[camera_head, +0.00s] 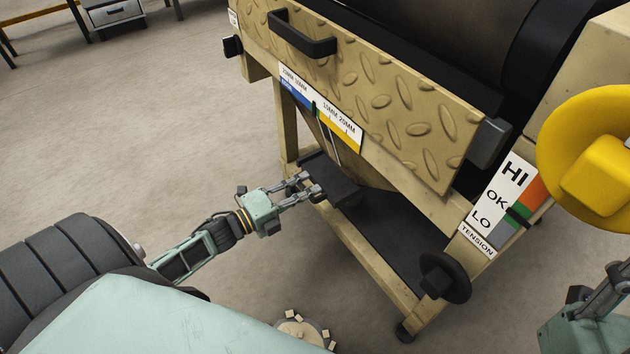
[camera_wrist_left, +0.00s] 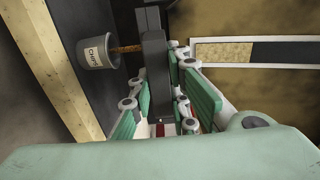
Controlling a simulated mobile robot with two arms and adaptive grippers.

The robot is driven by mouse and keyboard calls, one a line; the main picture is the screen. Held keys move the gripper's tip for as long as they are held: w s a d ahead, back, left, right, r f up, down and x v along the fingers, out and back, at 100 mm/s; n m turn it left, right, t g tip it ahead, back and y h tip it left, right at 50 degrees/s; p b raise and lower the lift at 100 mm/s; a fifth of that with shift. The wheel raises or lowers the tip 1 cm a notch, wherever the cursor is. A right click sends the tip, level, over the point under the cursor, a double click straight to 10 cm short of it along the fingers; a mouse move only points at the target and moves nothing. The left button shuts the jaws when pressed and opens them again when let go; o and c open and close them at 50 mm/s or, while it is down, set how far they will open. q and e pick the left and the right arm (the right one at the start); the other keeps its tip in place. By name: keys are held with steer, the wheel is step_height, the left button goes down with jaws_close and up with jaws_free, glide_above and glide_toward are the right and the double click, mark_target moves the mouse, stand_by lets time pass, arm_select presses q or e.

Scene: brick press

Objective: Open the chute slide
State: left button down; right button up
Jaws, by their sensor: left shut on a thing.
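The chute slide appears to be the dark flat piece (camera_head: 333,181) low under the tan press, at the foot of the sloped panel. My left gripper (camera_head: 316,186) reaches it from the left, with its fingers at its near left end. In the left wrist view, a dark grey bar (camera_wrist_left: 154,62) runs between the green finger pads of my left gripper (camera_wrist_left: 162,105), which is shut on it. The pads hide part of the bar. My right gripper (camera_head: 605,292) is cut off at the lower right edge; its fingertips are hard to make out.
The press has a diamond-plate front (camera_head: 385,95) with a black handle (camera_head: 303,38). A tension scale (camera_head: 502,205), a black knob (camera_head: 445,277) and a yellow wheel (camera_head: 590,160) are on the right. A grey bucket (camera_wrist_left: 97,50) stands beside the bar.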

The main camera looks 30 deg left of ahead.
arm_select(q)
steer(key=p+v, duration=0.1)
steer(key=v, duration=0.4)
steer(key=shift+s+a, duration=0.2)
steer(key=shift+s, duration=0.15)
steer(key=c, duration=1.6)
jaws_free()
steer(key=shift+c, duration=0.2)
steer(key=v, duration=1.2)
steer(key=shift+d+f, duration=0.1)
steer(key=shift+d, duration=0.05)
